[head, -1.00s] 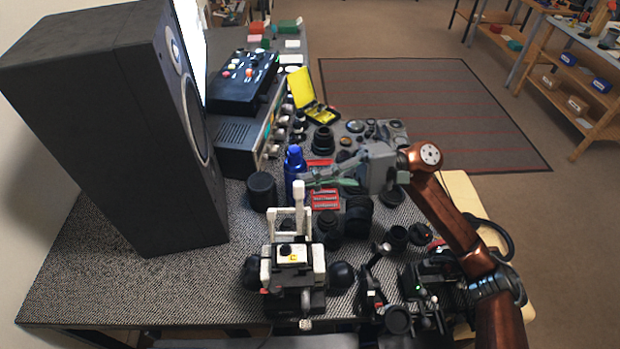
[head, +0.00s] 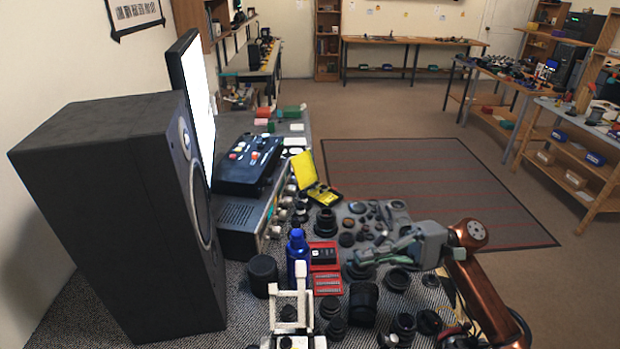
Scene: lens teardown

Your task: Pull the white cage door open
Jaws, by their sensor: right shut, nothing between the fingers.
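A white upright frame (head: 291,305), which looks like the white cage door, stands at the bottom of the view on the near part of the table. Its lower part and the device it belongs to are cut off by the picture's edge. My right gripper (head: 364,257) comes in from the right, shut and empty, with its fingers pointing left. It is above the lenses, to the right of and beyond the white frame, clearly apart from it.
A blue bottle (head: 297,254) stands just behind the frame, with a black cylinder (head: 263,274) to its left. A red case (head: 325,257) and several dark lenses lie right of the bottle. A tall black speaker (head: 115,215) blocks the left side.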

